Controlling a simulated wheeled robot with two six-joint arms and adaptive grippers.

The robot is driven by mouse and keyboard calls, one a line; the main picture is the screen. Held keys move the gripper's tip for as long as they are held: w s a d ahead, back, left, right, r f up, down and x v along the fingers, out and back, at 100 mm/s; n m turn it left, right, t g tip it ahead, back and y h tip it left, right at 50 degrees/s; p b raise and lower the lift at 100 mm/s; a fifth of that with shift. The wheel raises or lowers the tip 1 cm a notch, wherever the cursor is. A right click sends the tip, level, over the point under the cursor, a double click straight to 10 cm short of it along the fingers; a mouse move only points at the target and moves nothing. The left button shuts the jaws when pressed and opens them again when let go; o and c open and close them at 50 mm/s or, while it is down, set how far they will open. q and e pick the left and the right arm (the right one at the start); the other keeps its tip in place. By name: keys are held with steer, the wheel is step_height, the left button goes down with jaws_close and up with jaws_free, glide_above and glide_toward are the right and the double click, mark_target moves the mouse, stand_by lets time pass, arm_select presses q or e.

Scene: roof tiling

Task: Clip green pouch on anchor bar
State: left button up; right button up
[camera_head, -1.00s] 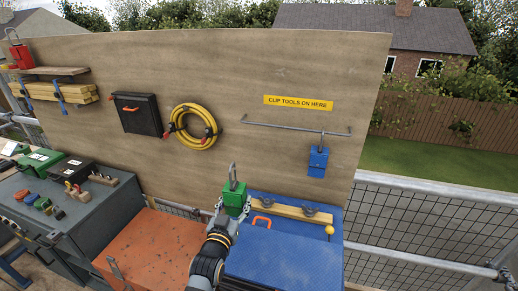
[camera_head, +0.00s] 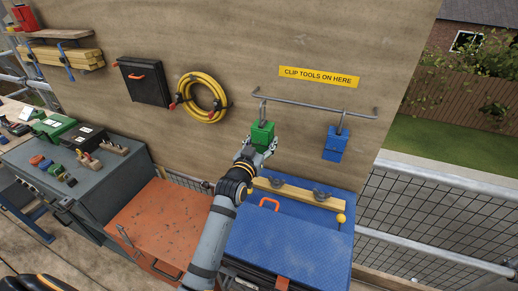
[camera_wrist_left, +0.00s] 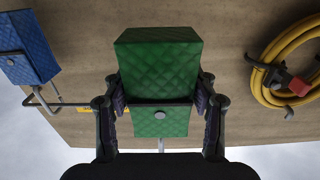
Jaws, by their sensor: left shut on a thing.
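The green pouch (camera_head: 262,134) is held upright in front of the plywood board, its grey clip (camera_head: 262,109) pointing up. My left gripper (camera_head: 262,143) is shut on the pouch; in the left wrist view the green quilted pouch (camera_wrist_left: 159,70) sits between both fingers (camera_wrist_left: 160,103). The grey anchor bar (camera_head: 310,105) runs across the board, and the clip's top overlaps its left end in the head view. I cannot tell whether the clip is around the bar or in front of it. My right gripper is out of view.
A blue pouch (camera_head: 335,145) hangs by its clip near the bar's right end. A yellow sign (camera_head: 319,76) is above the bar. A coiled yellow hose (camera_head: 204,92) and a black case (camera_head: 143,82) hang to the left. A blue lid (camera_head: 285,240) lies below.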

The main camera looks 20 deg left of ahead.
arm_select(q)
steer(key=shift+w+r, duration=0.1)
steer(key=shift+w, duration=0.45)
steer(key=shift+w+b, duration=0.3)
steer(key=shift+b, duration=0.05)
steer(key=shift+w+d+r+b, duration=0.1)
steer(key=shift+w+b, duration=0.25)
steer(key=shift+w, duration=0.65)
steer(key=shift+s+p, duration=0.1)
steer(key=shift+p, duration=0.2)
